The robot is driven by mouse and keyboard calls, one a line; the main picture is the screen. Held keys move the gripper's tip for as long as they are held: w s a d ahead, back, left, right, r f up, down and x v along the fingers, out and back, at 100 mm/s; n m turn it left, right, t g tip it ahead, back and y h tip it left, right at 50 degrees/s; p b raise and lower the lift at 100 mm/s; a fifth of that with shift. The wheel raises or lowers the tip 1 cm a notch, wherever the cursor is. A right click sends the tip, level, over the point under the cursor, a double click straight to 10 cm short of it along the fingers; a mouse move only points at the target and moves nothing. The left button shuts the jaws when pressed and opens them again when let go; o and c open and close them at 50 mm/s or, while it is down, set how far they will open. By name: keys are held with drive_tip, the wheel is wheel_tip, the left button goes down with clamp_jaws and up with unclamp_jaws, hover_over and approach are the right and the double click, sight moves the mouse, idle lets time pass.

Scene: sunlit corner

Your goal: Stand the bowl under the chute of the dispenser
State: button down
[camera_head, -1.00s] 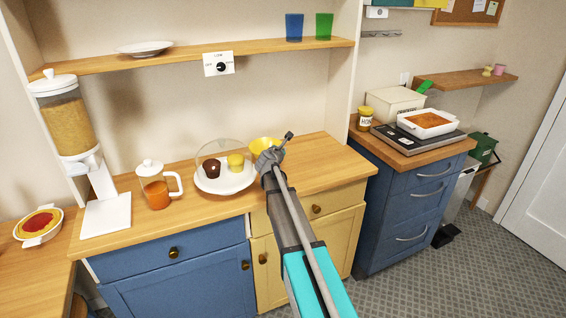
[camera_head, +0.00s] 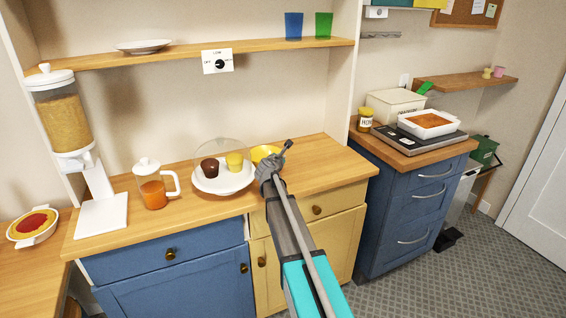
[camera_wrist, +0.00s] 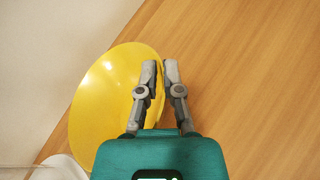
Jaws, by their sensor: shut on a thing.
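A yellow bowl (camera_head: 263,152) is at the back of the wooden counter, right of the domed plate. My gripper (camera_head: 266,165) is at the bowl's right side and partly hides it. In the wrist view the bowl (camera_wrist: 105,100) fills the left of the picture, and my gripper (camera_wrist: 161,70) is shut on its right rim. I cannot tell whether the bowl touches the counter. The dispenser (camera_head: 64,122), with a clear hopper of grain, stands at the counter's left end. Its chute (camera_head: 78,160) is above a bare white base (camera_head: 103,216).
A clear-domed plate (camera_head: 222,184) with two small cakes and a glass jug (camera_head: 154,188) of orange drink stand between bowl and dispenser. A shelf (camera_head: 190,54) hangs above. A pie dish (camera_head: 32,228) is at far left. The counter front right of the jug is clear.

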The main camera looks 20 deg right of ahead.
drive_tip(key=shift+f, duration=0.25)
drive_tip(key=c, duration=0.8)
unclamp_jaws()
drive_tip(key=shift+r, duration=0.2)
drive_tip(key=p+v, duration=0.3)
drive_tip(key=v, duration=0.9)
drive_tip(key=shift+f, duration=0.1)
